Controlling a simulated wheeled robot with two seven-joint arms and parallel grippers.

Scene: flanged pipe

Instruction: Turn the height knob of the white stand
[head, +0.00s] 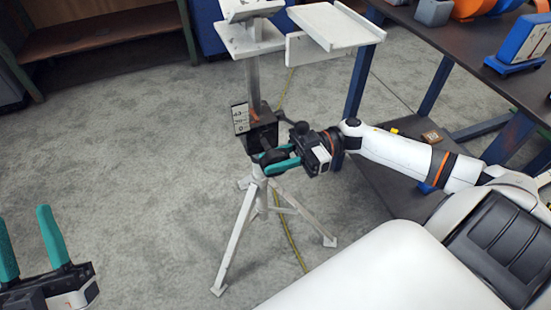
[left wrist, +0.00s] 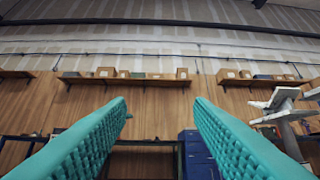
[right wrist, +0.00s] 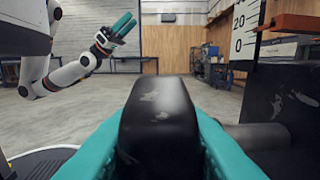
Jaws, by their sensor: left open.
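The white stand (head: 253,85) stands upright on a tripod base. A black clamp block (head: 262,138) and a white number scale (head: 240,118) sit on its post; the scale also shows in the right wrist view (right wrist: 244,30). The black height knob (right wrist: 160,122) lies between the teal fingers of my right gripper (head: 275,160), which appear closed against its sides. The fingertips are hidden behind the knob in the right wrist view. My left gripper (head: 25,245) is open and empty at the lower left, well away from the stand; its fingers fill the left wrist view (left wrist: 160,115).
A dark table (head: 455,60) with blue legs stands right of the stand and carries blue and orange parts. White plates (head: 335,25) reach out near the stand's top. A yellow line (head: 292,242) crosses the grey floor behind the tripod. The floor (head: 130,140) to the left is clear.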

